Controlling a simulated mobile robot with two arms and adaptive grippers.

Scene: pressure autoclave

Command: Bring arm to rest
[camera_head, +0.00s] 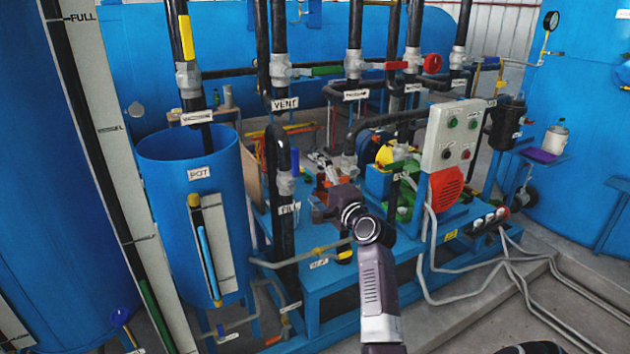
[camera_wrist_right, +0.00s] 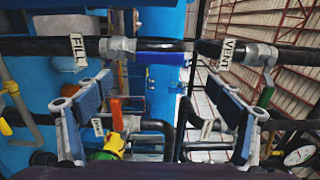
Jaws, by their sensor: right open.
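My right arm (camera_head: 378,285) rises from the bottom of the head view, with its wrist bent toward the left. My right gripper (camera_head: 325,175) is at its far end, near the pipes over the blue pump stand (camera_head: 350,298); it looks small and partly blends into the clutter. In the right wrist view both fingers of the gripper (camera_wrist_right: 160,112) stand wide apart, with nothing held between them. Behind them are the FILL pipe label (camera_wrist_right: 79,50) and the VENT label (camera_wrist_right: 227,54). My left gripper is not in view.
A blue POT tank (camera_head: 185,165) stands left of the arm. A control box (camera_head: 452,135) with buttons and a red motor cover (camera_head: 446,188) stand to its right. Black pipes with valves cross above. Grey hoses (camera_head: 480,292) run along the floor at lower right.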

